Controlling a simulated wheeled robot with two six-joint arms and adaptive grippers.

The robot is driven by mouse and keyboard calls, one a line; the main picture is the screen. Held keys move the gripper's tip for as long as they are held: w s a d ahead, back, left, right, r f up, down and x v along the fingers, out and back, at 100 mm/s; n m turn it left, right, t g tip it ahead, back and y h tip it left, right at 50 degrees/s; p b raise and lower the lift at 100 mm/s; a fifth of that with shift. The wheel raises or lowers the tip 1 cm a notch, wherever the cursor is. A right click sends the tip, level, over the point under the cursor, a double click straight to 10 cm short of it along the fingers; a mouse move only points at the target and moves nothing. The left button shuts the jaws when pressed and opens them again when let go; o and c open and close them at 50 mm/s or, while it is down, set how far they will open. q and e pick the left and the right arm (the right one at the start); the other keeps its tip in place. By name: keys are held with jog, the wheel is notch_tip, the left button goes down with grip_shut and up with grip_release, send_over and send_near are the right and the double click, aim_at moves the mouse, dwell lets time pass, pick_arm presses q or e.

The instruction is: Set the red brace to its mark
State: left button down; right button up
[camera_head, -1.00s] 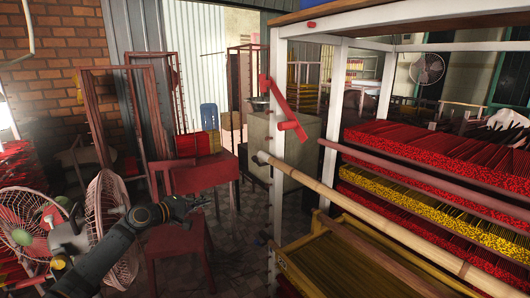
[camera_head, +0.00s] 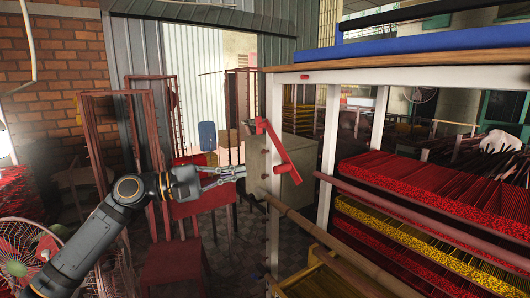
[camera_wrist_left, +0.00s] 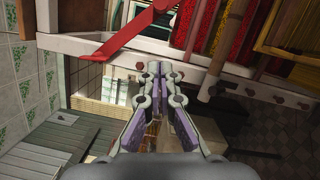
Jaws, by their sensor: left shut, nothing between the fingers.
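The red brace (camera_head: 278,147) is a flat red bar. It slants down to the right across the front white post of the rack in the head view. In the left wrist view the red brace (camera_wrist_left: 130,37) lies beyond the fingertips, to the upper left, across a pale beam. My left gripper (camera_head: 239,172) is shut and empty, to the left of the brace's lower part and apart from it in the picture. Its closed fingers (camera_wrist_left: 159,70) point toward the beam in the wrist view. I cannot make out the mark. My right gripper is not in view.
The rack (camera_head: 329,136) holds trays of red and yellow incense sticks (camera_head: 420,190) at the right. A bamboo pole (camera_head: 310,229) crosses its front. A grey cabinet (camera_head: 301,160) stands behind the post.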

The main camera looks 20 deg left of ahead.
pick_arm(q)
jog(key=w+d+r+p, duration=0.1)
jog(key=d+p, duration=0.4)
jog(key=d, duration=0.2)
jog(key=shift+d+r, duration=0.15)
jog(key=shift+w, duration=0.15)
jog(key=shift+p, duration=0.3)
